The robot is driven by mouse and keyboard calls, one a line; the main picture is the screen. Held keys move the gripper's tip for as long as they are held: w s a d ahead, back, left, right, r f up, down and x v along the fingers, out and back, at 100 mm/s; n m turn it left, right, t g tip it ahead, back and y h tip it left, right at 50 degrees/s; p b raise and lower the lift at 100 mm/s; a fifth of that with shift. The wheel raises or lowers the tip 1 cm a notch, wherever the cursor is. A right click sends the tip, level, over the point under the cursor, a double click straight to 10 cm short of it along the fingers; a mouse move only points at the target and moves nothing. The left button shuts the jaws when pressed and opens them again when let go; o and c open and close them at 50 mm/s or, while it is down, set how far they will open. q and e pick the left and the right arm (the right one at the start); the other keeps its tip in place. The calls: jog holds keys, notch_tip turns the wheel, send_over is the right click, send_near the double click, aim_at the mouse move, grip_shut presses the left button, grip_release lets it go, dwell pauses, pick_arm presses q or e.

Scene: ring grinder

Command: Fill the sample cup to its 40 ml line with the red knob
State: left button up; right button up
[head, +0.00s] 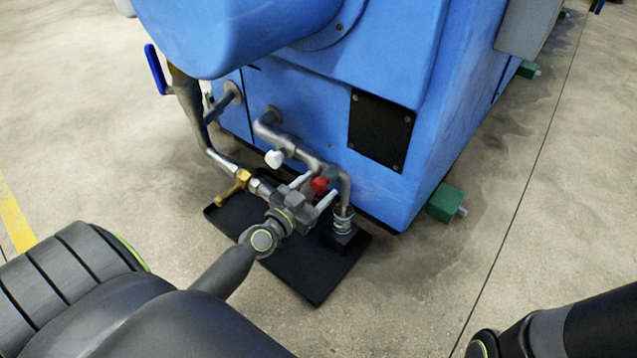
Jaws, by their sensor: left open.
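The red knob (320,185) sits on the grey pipe at the front of the blue machine. My left gripper (313,190) is open, with its fingers close around or beside the red knob; I cannot tell whether they touch it. The sample cup (343,219) is a small clear cup with ring marks. It stands upright on a small black block, under the downturned pipe end. Its 40 ml line and liquid level are too small to read. Part of my right arm shows at the lower right, but its gripper is not visible.
A white knob (274,158) is on the same pipe to the left. A brass valve (235,186) and a blue lever (156,68) are further left. A black tray (318,288) lies on the floor below.

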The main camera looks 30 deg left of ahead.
pick_arm(q)
jog(key=shift+w, duration=0.5)
jog(key=c, duration=1)
